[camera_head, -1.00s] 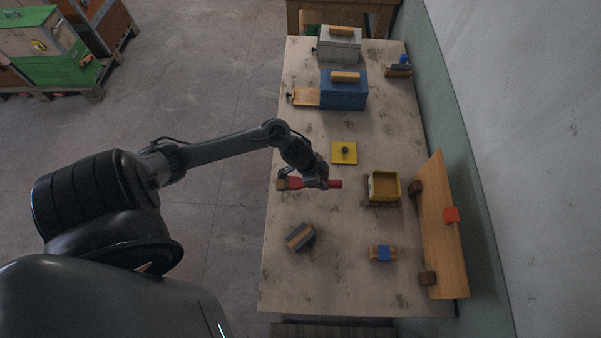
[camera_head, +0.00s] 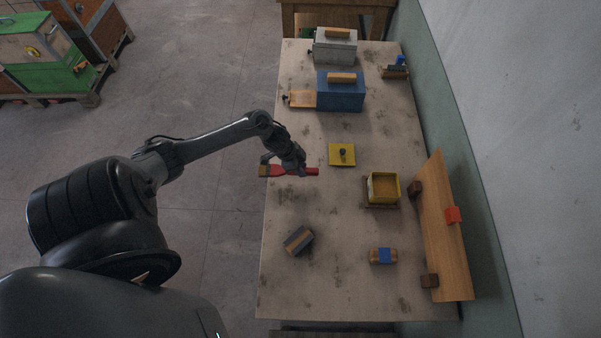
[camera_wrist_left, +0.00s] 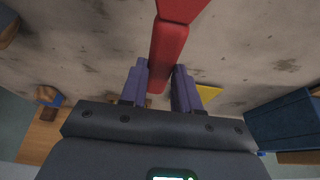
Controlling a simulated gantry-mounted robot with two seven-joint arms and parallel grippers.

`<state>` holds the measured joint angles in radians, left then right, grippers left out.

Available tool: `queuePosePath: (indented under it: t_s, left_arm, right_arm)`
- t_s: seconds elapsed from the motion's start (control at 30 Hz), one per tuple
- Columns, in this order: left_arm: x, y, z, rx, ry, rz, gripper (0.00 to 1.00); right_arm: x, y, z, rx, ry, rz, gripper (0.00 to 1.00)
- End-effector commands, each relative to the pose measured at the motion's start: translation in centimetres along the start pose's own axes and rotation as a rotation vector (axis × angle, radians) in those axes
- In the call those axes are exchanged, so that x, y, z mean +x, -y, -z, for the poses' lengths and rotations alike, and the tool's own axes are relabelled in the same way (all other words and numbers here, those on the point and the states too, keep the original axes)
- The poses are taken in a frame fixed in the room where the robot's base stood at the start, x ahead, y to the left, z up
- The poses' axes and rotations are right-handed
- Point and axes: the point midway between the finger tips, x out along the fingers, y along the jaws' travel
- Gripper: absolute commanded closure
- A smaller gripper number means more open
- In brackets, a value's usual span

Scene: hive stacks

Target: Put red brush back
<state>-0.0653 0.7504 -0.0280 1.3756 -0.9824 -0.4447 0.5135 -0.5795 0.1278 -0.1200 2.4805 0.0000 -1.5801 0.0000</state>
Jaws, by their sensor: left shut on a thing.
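The red brush (camera_head: 282,171) lies across the head view, its tan bristle end to the left and its red handle end to the right. My left gripper (camera_head: 296,168) is shut on its handle, near the left edge of the table. In the left wrist view the red handle (camera_wrist_left: 168,45) passes between the two purple fingers of my left gripper (camera_wrist_left: 160,84), and the bristle end is out of the picture. The brush appears above the tabletop; its height is hard to tell. My right gripper is not in view.
On the table (camera_head: 340,290) are a yellow square plate (camera_head: 335,159), a yellow box (camera_head: 385,200), a dark striped block (camera_head: 298,240), a blue-banded block (camera_head: 383,256) and a blue box (camera_head: 341,95). A wooden board (camera_head: 440,245) with an orange-red piece (camera_head: 453,215) stands at the right.

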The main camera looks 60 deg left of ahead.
Motion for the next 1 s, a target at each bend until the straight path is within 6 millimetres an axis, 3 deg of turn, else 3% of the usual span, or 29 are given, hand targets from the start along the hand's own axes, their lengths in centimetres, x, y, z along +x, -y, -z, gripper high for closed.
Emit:
queuePosePath:
  t_s: [0.3, 0.77, 0.8, 0.93, 1.0]
  left_arm:
    - [3.3, -0.1, -1.4, -0.001, -0.001, -0.001, 0.99]
    - [3.9, 0.0, -1.6, 0.0, 0.0, 0.0, 0.99]
    - [3.8, 0.0, -1.6, 0.0, 0.0, 0.0, 0.64]
    - [3.8, 0.0, -1.6, 0.0, 0.0, 0.0, 0.44]
    - [3.8, 0.0, -1.6, 0.0, 0.0, 0.0, 0.43]
  right_arm:
    - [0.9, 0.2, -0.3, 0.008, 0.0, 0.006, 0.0]
    - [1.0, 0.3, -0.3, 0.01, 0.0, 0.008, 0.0]
    - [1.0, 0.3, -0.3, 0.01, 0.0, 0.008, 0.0]
    - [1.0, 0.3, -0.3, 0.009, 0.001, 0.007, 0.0]
    - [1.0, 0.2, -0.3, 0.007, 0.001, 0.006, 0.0]
